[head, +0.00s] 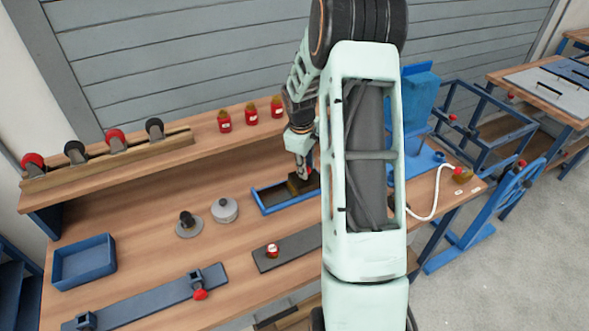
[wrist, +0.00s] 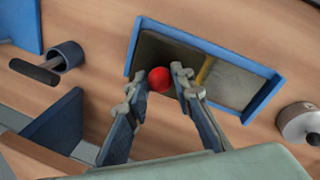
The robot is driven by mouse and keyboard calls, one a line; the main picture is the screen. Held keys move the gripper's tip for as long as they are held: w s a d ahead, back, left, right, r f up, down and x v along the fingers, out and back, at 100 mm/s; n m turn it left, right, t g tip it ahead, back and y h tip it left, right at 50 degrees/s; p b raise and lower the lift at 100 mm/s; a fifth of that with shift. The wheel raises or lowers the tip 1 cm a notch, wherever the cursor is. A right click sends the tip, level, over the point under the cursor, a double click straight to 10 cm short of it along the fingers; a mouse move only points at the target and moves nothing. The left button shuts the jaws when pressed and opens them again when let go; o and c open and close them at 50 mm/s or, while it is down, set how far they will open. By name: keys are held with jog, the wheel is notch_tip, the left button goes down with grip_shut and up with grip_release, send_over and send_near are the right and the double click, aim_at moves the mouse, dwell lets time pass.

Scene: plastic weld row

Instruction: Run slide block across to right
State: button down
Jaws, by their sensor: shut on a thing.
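A shallow blue-rimmed tray (head: 261,203) lies on the bench in the head view, with the dark brown slide block (head: 297,187) at the right of its visible part. My arm hides the tray's right end. My gripper (head: 304,173) reaches down over the block. In the wrist view, the gripper (wrist: 161,78) is shut on the red knob (wrist: 159,79) above the dark block (wrist: 165,52). The block sits toward the left end of the tray (wrist: 218,47) there, with a yellow strip beside it.
A grey lidded canister (head: 224,210) and a grey disc with a dark knob (head: 188,226) stand left of the tray. A dark plate (head: 270,260) lies in front. Red jars (head: 250,114) stand behind. A blue bin (head: 84,260) is far left.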

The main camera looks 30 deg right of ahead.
aim_at(303, 182)
jog(key=shift+d, duration=0.3)
jog(key=c, duration=1.7)
grip_release()
jog(key=shift+d, duration=0.1)
jog(key=shift+o, duration=0.2)
jog(key=shift+r, duration=0.2)
notch_tip(303, 182, up, 12)
jog(key=s+a, duration=0.1)
jog(key=a, duration=0.1)
jog(key=shift+s+f, duration=0.15)
jog(key=shift+f, duration=0.1)
jog(key=shift+a, duration=0.15)
